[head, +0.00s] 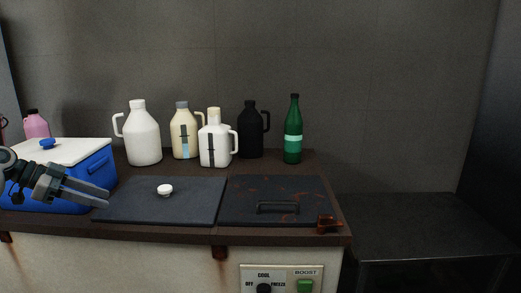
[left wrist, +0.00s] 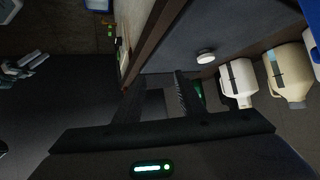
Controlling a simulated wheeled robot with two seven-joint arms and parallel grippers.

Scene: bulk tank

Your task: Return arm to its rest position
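My left gripper (head: 106,197) comes in from the left in the head view, in front of the blue cooler box (head: 82,180). Its two fingers point right, over the left edge of the dark left lid (head: 140,205). The fingers are apart with nothing between them, and they also show apart in the left wrist view (left wrist: 161,88). At the left edge of the left wrist view is a grey jointed part (left wrist: 20,68) that may be my right gripper; its fingers are too small to tell. My right gripper does not show in the head view.
A white cap (head: 165,190) sits on the left lid. The right lid (head: 240,190) has a handle (head: 277,207) and rust marks. Several jugs and a green bottle (head: 293,135) stand behind. A dark bench (head: 430,225) at the right is clear.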

